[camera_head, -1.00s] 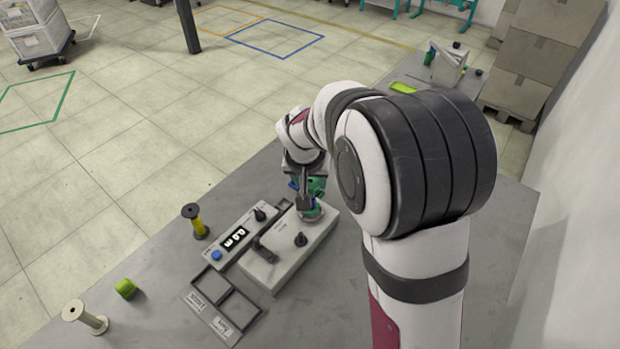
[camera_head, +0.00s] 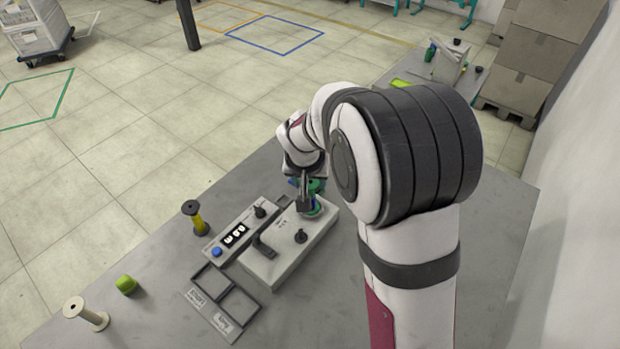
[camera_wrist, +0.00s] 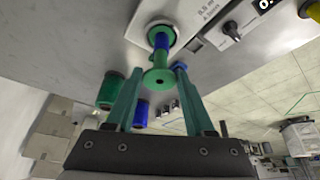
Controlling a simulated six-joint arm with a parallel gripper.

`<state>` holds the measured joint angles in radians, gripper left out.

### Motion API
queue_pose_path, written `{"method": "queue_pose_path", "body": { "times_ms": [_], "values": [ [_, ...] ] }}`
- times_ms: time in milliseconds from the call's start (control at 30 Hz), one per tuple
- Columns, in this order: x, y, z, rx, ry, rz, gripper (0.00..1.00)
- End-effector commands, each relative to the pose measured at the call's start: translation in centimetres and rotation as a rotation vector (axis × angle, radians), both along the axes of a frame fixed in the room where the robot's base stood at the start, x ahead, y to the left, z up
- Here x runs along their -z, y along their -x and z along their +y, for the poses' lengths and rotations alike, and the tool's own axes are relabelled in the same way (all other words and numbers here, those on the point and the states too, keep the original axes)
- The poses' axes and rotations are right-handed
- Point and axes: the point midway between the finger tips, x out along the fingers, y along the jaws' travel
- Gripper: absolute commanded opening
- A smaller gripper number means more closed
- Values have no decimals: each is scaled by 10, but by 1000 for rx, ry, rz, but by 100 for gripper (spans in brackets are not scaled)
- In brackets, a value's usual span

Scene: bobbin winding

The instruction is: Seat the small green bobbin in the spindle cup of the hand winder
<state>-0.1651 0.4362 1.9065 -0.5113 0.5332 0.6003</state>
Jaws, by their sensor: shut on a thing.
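The small green bobbin (camera_wrist: 160,78) is between my gripper's fingertips in the wrist view, with a blue section between its green flanges. My gripper (camera_wrist: 158,72) is shut on it. The bobbin's far end is at the round spindle cup (camera_wrist: 176,26) of the hand winder. The view does not show clearly how deep it sits. In the head view my gripper (camera_head: 307,205) is low at the far end of the winder (camera_head: 272,268), and its fingers and wrist hide most of the bobbin.
A two-compartment tray (camera_head: 242,284) is in front of the winder. A green reel (camera_wrist: 109,90) and a blue reel (camera_wrist: 140,114) show in the wrist view.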

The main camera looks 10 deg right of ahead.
Motion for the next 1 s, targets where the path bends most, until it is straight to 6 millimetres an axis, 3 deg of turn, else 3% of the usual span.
{"method": "queue_pose_path", "body": {
  "times_ms": [133,167,333,633,1000],
  "values": [
    [0,0,0,0,0,0,23],
    [0,0,0,0,0,0,59],
    [0,0,0,0,0,0,89],
    [-3,0,0,0,0,-1,89],
    [-44,-1,0,1,0,-3,89]
  ]
}}
